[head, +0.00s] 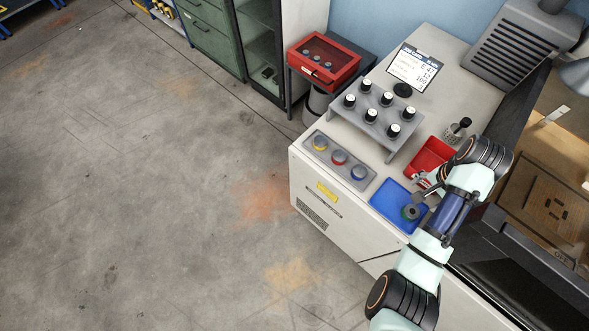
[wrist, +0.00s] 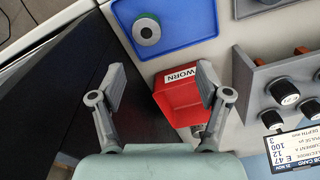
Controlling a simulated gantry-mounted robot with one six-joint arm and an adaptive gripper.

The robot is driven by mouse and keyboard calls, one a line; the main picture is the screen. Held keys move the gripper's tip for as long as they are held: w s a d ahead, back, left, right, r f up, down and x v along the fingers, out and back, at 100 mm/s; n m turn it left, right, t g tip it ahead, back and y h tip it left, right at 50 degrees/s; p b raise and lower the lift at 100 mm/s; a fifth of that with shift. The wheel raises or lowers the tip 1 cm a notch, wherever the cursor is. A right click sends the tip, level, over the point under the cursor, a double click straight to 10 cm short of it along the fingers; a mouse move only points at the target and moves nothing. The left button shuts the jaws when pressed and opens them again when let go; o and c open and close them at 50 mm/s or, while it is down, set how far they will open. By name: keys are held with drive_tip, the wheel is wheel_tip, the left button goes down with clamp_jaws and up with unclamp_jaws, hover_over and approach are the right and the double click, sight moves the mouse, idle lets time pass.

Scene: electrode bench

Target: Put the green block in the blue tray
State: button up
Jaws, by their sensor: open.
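The blue tray (head: 385,203) lies flat on the cabinet top near its front edge. It also shows at the top of the wrist view (wrist: 190,15). A round piece with a green rim and a grey, holed top (wrist: 147,28) rests in the tray, near its left side in the wrist view. It is partly seen beside my arm in the head view (head: 410,212). I see no other green block. My gripper (wrist: 160,84) is open and empty, its fingers apart from the piece and the tray. In the head view my gripper (head: 427,190) is above the tray's edge.
A red tray labelled WORN (wrist: 178,98) lies beside the blue tray, partly below my fingers. A grey rack (head: 380,118) with several black-topped holders stands nearby. A grey panel (head: 340,160) has yellow, red and blue round tops. A dark gap borders the cabinet top.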

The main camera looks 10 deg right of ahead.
drive_tip(key=w+a+r+n+t+h, duration=0.25)
drive_tip(key=w+a+n+t, duration=0.2)
drive_tip(key=w+a, duration=0.7)
drive_tip(key=s+a+r+n+t+y, duration=0.1)
drive_tip(key=a+r+n+t, duration=0.1)
drive_tip(key=a+r, duration=0.3)
drive_tip(key=s+a+r+n+t+y, duration=0.1)
drive_tip(key=s+a+r+n+t, duration=0.1)
drive_tip(key=a, duration=1.2)
drive_tip(key=s+a+r+n+t+y, duration=0.1)
drive_tip(key=a+r+n+t, duration=0.3)
drive_tip(key=a, duration=0.6)
wheel_tip(320, 180, up, 4)
drive_tip(key=shift+s+a+f+n, duration=0.15)
drive_tip(key=shift+s+n, duration=0.35)
drive_tip(key=shift+n, duration=0.75)
